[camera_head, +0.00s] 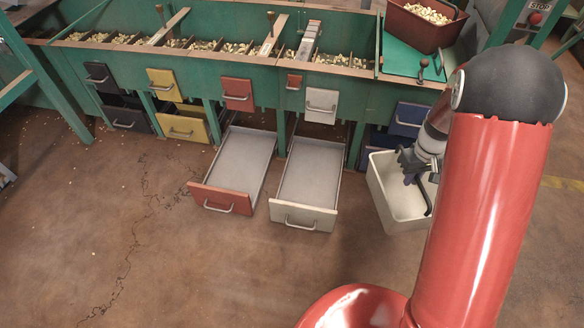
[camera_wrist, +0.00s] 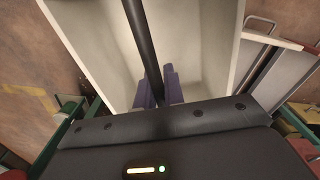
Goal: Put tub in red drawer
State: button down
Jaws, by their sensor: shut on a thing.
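The tub (camera_head: 385,198) is a white, open-topped box with a dark bar handle, at the right in front of the blue drawers. Its inside looks empty. My gripper (camera_head: 409,179) is over the tub, shut on its dark handle. In the wrist view, my purple fingertips (camera_wrist: 159,90) sit on either side of the dark bar, with the pale tub (camera_wrist: 200,50) below. I cannot tell whether the tub touches the floor. The red drawer (camera_head: 220,199) is pulled out low on the bench, empty, with a grey inside.
A white drawer (camera_head: 303,216) is also pulled out, between the red drawer and the tub. Blue drawers (camera_head: 408,119) are behind the tub. Yellow (camera_head: 183,126) and black (camera_head: 128,117) drawers are at the left. A red hopper (camera_head: 415,30) stands on top. The front floor is clear.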

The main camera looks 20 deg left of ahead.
aim_at(242, 164)
jog(key=j+z, duration=0.15)
jog(key=j, duration=0.4)
jog(key=j+z, duration=0.15)
jog(key=j, duration=0.35)
jog(key=k+j+z, duration=0.15)
jog(key=j, duration=0.35)
jog(key=k+j+z, duration=0.15)
jog(key=j, duration=0.35)
jog(key=i+j, duration=0.05)
